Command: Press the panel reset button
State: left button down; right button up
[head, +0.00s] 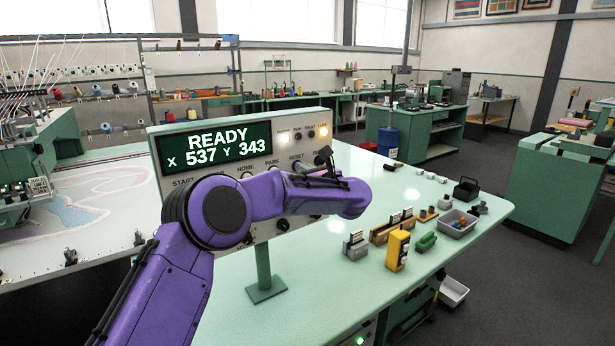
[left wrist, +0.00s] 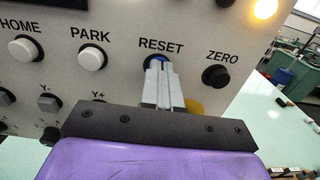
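The control panel (head: 222,138) stands on a green post, its display reading "READY X 537 Y 343". The reset button (left wrist: 152,62) is blue, under the RESET label in the left wrist view, and mostly hidden behind my fingertips. My left gripper (left wrist: 159,68) is shut with its two grey fingers together and nothing visible between them. Its tips overlap the button; I cannot tell whether they touch or press it. In the head view my purple left arm covers the lower panel and the reset button. My right gripper is in neither view.
The white PARK button (left wrist: 92,58) and black ZERO button (left wrist: 215,77) flank the reset button. An amber lamp (head: 323,132) glows on the panel. The green table (head: 330,265) holds a yellow device (head: 398,250) and a grey bin (head: 457,223) to the right.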

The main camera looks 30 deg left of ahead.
pick_arm(q)
jog(key=shift+a+r, duration=0.2)
jog(key=shift+a, duration=0.1)
jog(key=b+v, duration=0.7)
jog(key=v, duration=0.7)
jog(key=shift+d, duration=0.3)
jog(key=shift+f, duration=0.1)
jog(key=shift+a, duration=0.1)
